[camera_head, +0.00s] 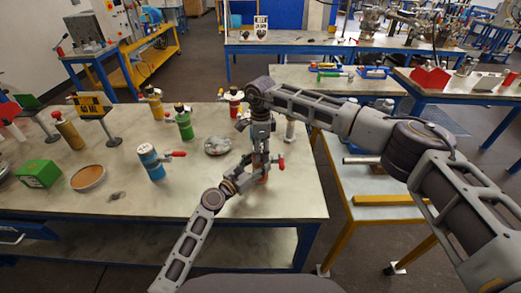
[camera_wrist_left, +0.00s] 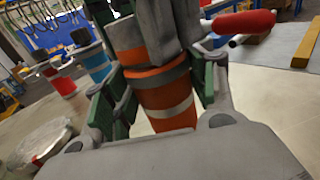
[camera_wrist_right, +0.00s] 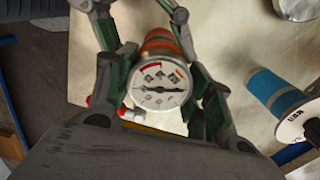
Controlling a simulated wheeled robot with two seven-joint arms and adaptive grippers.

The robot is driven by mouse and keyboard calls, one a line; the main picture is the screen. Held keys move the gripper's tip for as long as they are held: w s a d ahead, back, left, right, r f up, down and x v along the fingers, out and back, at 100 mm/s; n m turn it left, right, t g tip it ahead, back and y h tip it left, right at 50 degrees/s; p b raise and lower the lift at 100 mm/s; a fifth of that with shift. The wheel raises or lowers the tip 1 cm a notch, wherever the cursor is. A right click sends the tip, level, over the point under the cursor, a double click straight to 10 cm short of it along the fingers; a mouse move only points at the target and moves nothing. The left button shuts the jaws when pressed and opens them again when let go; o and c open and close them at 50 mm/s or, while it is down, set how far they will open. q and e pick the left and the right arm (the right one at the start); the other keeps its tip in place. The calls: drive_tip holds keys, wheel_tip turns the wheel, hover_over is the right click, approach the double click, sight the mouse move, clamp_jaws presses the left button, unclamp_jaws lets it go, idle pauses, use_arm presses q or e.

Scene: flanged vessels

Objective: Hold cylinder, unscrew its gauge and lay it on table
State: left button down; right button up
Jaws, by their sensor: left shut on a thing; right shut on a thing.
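The orange cylinder (camera_wrist_left: 168,98) with grey and white bands stands on the table (camera_head: 190,205) near its right end. My left gripper (camera_head: 259,180) is shut around its body; its green-sided fingers (camera_wrist_left: 160,90) flank the cylinder in the left wrist view. A red-handled lever (camera_wrist_left: 245,21) sticks out beside its top. The round white-faced gauge (camera_wrist_right: 160,86) faces the right wrist camera, with the cylinder's orange body behind it. My right gripper (camera_wrist_right: 162,95) comes from above and is shut on the gauge. The gauge's threaded joint is hidden by the fingers.
A blue cylinder (camera_head: 151,163) with a red handle and a green cylinder (camera_head: 184,122) stand to the left. A shiny lump (camera_head: 217,145) and a round brown dish (camera_head: 88,178) lie on the table.

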drive_tip(key=n, duration=0.4)
drive_tip(key=shift+w+n, duration=0.1)
drive_tip(key=shift+n, duration=0.3)
drive_tip(key=shift+r, duration=1.2)
idle(0.8)
drive_tip(key=shift+r, duration=1.95)
use_arm(q)
drive_tip(key=shift+c, duration=2)
unclamp_jaws()
drive_tip(key=shift+s, duration=0.1)
